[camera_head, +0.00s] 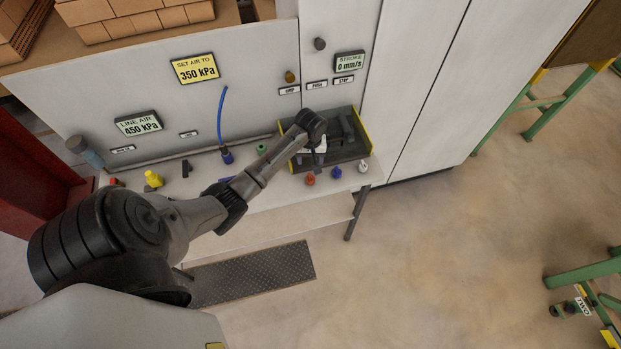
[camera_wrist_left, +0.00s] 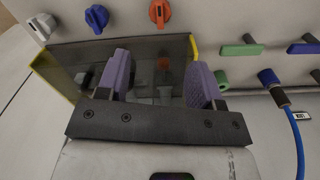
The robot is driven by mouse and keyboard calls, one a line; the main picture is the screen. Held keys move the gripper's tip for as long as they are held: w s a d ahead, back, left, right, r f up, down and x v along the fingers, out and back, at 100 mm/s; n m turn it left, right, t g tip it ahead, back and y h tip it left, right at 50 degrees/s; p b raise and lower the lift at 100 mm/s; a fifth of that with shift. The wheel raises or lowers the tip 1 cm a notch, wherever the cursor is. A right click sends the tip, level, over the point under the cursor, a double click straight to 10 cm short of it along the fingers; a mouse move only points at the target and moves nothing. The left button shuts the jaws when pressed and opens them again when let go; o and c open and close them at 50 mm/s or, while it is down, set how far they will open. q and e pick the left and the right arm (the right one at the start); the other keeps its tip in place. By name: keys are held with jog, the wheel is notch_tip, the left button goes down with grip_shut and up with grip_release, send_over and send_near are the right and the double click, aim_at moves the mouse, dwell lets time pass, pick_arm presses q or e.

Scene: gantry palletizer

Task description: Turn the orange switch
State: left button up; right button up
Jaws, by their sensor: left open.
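The orange switch (camera_head: 310,178) is a small knob on the front edge of the grey bench, left of a blue and a white one. In the left wrist view the orange switch (camera_wrist_left: 159,13) shows at the top, beyond the fingertips and apart from them. My left gripper (camera_head: 314,157) is over the tray behind the switches. In the left wrist view my left gripper (camera_wrist_left: 160,68) is open, its two purple fingers apart with no object held between them. My right gripper is not in view.
The blue switch (camera_head: 335,172) and white switch (camera_head: 362,166) stand close by on the right. A dark tray with yellow ends (camera_head: 367,139) lies under my gripper. A blue hose (camera_head: 221,115) rises to the left. Two pressure signs, including a yellow one (camera_head: 195,69), are on the panel.

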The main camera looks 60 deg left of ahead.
aim_at(310, 178)
pick_arm(q)
notch_tip(310, 178, down, 13)
jog(key=shift+d+r+b, duration=0.1)
jog(key=shift+b, duration=0.25)
dwell(0.3)
jog(key=c, duration=0.9)
